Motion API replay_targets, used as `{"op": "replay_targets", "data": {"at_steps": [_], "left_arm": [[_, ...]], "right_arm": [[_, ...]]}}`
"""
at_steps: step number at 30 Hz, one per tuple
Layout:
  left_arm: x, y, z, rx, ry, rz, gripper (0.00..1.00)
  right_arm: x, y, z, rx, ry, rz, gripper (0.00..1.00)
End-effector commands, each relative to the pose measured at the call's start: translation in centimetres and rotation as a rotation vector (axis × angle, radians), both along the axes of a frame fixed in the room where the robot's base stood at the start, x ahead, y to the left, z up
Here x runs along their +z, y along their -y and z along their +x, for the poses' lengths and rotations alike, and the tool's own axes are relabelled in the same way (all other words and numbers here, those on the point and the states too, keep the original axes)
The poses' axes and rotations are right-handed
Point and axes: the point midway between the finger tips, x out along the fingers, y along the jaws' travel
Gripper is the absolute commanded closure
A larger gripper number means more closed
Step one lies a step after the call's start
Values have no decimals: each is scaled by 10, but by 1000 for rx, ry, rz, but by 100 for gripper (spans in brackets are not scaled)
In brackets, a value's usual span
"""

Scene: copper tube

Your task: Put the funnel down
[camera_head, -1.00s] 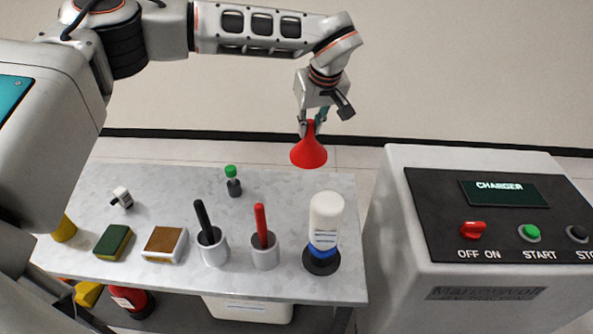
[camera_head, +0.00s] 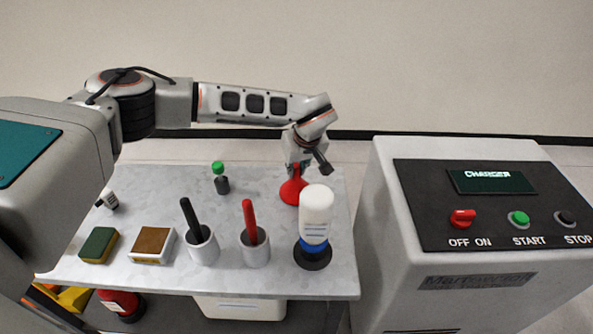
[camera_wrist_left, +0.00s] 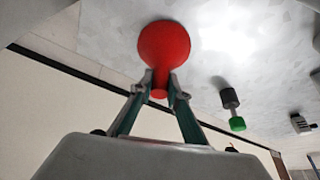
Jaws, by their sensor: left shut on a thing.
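The red funnel (camera_head: 292,191) is at the back right of the marble-grey table (camera_head: 262,180), wide mouth down. Its rim is at or very close to the table top; I cannot tell if it touches. My left gripper (camera_head: 300,168) is above it, shut on the funnel's narrow stem. In the left wrist view the funnel (camera_wrist_left: 164,50) shows its red cone, with the two fingers (camera_wrist_left: 160,85) on either side of the stem. My right gripper is not in view.
A white bottle with a black base (camera_head: 315,220) stands just in front of the funnel. White cups with a red handle (camera_head: 250,220) and a black handle (camera_head: 190,220) are to the left. The charger machine (camera_head: 480,260) is at right.

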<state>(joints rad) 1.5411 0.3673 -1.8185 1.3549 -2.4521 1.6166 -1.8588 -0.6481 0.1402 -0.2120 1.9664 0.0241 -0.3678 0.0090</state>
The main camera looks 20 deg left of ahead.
Motion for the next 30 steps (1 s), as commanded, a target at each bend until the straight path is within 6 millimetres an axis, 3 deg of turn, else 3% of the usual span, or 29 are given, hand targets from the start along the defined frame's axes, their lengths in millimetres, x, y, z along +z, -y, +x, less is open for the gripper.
{"op": "replay_targets", "data": {"at_steps": [12,13,14,15,25,30], "left_arm": [[-7,0,0,-1,1,-1,100],[-7,0,0,-1,1,-1,76],[-6,0,0,-1,1,-1,68],[-6,0,0,-1,1,-1,67],[-5,0,0,1,1,-1,67],[12,4,-3,-2,6,-1,67]], "right_arm": [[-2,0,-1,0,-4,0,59],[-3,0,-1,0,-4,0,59],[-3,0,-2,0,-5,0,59],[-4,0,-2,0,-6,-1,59],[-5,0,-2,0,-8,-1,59],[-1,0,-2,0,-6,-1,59]]}}
